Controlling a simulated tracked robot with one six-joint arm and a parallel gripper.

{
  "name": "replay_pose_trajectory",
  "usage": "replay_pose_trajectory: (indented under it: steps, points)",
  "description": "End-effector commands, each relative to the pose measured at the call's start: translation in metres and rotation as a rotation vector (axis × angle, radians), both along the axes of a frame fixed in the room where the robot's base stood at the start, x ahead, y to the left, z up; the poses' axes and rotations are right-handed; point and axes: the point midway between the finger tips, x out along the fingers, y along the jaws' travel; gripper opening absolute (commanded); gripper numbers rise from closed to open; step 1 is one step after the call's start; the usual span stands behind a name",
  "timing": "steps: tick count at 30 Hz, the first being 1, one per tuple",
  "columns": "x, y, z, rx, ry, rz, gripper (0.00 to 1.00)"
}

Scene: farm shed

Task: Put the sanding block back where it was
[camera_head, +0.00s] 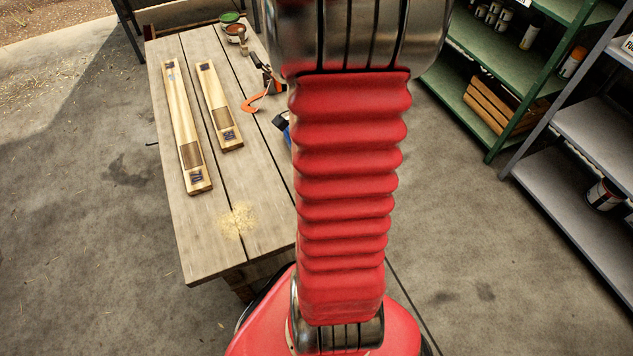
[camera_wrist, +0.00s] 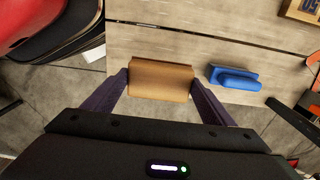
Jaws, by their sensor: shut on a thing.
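My gripper (camera_wrist: 160,84) is shut on the sanding block (camera_wrist: 161,77), a tan, wood-coloured block held crosswise between the two dark fingers in the wrist view. The block is over the near edge of the grey plank workbench (camera_wrist: 200,40); I cannot tell whether it touches the top. In the head view my red arm hides the gripper and the block. The workbench (camera_head: 205,262) stands left of the arm there. A pale patch of sawdust (camera_head: 237,220) lies on its near end.
A blue object (camera_wrist: 234,77) lies right of the block, partly visible in the head view (camera_head: 285,128). Two long wooden boards (camera_head: 181,110) (camera_head: 213,92) lie on the bench. An orange clamp (camera_head: 262,98) and open cans (camera_head: 234,32) are farther back. Green shelves (camera_head: 500,50) stand right.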

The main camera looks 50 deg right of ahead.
Motion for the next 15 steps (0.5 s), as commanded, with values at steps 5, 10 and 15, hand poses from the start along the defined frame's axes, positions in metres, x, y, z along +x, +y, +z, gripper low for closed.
replay_pose_trajectory:
  steps: [5, 10, 15]
  points:
    - [-0.001, 0.001, -0.028, 0.004, 0.003, 0.0, 0.57]
    - [-0.001, 0.0, -0.046, 0.002, 0.001, 0.0, 0.57]
    - [-0.001, 0.0, -0.048, 0.001, 0.001, 0.0, 0.57]
